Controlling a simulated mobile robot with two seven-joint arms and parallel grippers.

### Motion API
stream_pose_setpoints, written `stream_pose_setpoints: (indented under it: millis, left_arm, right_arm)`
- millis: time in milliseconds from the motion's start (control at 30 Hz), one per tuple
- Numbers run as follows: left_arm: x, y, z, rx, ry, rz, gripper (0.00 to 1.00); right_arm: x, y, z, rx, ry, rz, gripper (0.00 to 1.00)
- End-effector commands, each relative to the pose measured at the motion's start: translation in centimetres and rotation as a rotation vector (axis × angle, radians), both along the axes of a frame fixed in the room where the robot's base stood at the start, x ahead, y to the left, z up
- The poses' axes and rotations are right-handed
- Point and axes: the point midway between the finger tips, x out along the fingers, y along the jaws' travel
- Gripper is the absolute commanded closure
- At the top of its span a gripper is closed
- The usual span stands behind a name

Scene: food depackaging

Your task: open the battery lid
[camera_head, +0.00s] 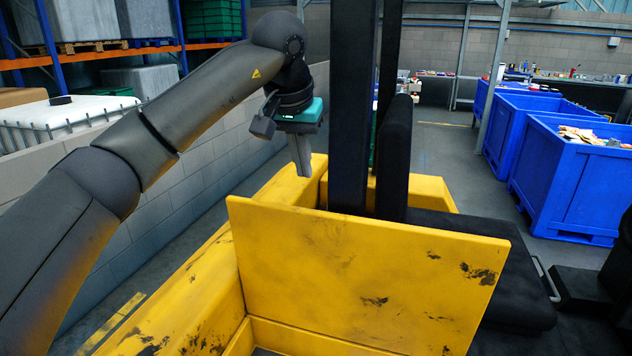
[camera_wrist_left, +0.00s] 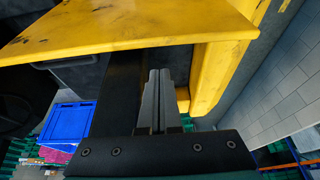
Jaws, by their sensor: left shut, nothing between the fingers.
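The yellow battery lid (camera_head: 360,270) stands raised and tilted on the yellow truck body, its broad scuffed face toward the head camera. Part of the yellow compartment wall shows below and left of it. My left gripper (camera_head: 303,172) points down just behind the lid's upper left edge, its fingers together and empty. In the left wrist view the gripper (camera_wrist_left: 157,73) shows shut fingers, with the lid (camera_wrist_left: 130,25) spanning above their tips. A small gap seems to lie between them; I cannot tell contact for certain. My right gripper is not in view.
A black upright post (camera_head: 350,100) and black seat back (camera_head: 394,155) rise close to the right of my left gripper. A grey block wall (camera_head: 200,165) runs along the left. Blue crates (camera_head: 565,185) stand on the floor at the right.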

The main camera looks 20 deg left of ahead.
Motion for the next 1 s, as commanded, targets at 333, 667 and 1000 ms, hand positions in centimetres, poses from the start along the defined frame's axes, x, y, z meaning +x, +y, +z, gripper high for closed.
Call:
stream_pose_setpoints:
  millis: [333, 667, 1000]
  left_arm:
    - [2.0, 0.0, -5.6, -0.005, 0.007, -0.002, 1.0]
    - [3.3, 0.0, -8.9, -0.006, 0.002, -0.002, 1.0]
    - [3.4, 0.0, -9.0, -0.006, 0.001, -0.002, 1.0]
  right_arm:
    - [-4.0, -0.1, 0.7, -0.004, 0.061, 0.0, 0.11]
    - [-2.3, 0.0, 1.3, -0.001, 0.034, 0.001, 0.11]
    - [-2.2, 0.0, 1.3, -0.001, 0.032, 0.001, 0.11]
